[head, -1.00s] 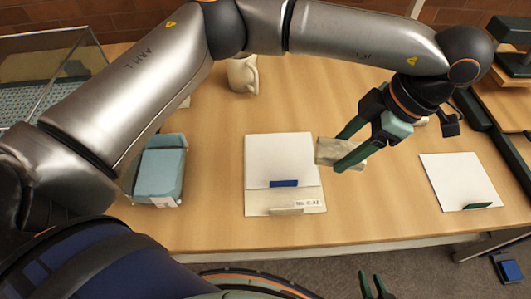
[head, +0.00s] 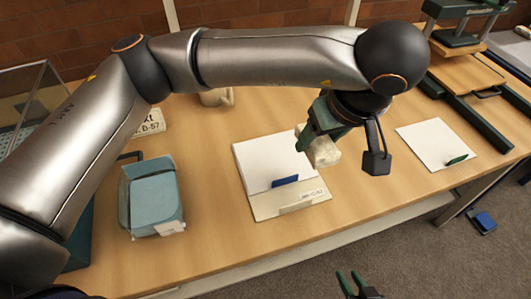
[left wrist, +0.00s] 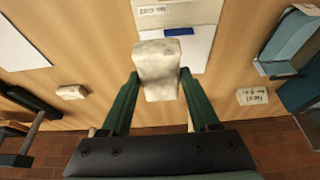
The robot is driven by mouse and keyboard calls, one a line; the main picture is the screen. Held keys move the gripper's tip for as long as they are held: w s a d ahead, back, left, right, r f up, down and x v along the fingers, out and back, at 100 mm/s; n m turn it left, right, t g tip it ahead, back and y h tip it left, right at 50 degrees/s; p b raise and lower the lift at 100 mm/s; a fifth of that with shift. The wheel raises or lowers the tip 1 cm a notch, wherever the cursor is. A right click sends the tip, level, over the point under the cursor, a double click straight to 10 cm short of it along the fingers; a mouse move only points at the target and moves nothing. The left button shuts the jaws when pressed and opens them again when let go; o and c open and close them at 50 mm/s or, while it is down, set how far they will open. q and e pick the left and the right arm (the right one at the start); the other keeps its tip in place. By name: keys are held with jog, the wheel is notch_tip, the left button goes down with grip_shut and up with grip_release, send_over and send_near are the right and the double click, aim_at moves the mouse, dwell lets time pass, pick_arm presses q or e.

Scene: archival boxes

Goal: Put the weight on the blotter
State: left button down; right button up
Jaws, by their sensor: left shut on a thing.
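A whitish, stone-like block, which I take as the weight (head: 323,152), is between the fingers of my left gripper (head: 312,143). The left wrist view shows the shut fingers on both sides of the weight (left wrist: 157,75). It hangs over the right edge of the central white sheet (head: 265,160), which has a blue tab and a labelled front strip. Another white sheet (head: 432,143) with a green tab lies to the right. I cannot tell which sheet is the blotter. My right gripper (head: 352,284) is low at the bottom edge, fingers apart and empty.
A blue-grey box (head: 152,197) stands left of the central sheet. A press (head: 465,38) is at the back right. The table between the two sheets is mostly clear.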

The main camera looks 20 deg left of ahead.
pick_arm(q)
jog(key=w+a+f, duration=0.4)
jog(key=a, duration=0.3)
send_near(263, 151)
jog(key=shift+w+f, duration=0.2)
jog(key=shift+w, duration=0.5)
jog(key=shift+w+a+f, duration=0.3)
jog(key=shift+a+f, duration=0.2)
jog(key=shift+f, duration=0.2)
jog(key=shift+w+a+f, duration=0.1)
jog(key=shift+a+f, duration=0.05)
jog(key=shift+f, duration=1.55)
jog(key=shift+f, duration=0.15)
jog(key=shift+c, duration=0.6)
grip_release()
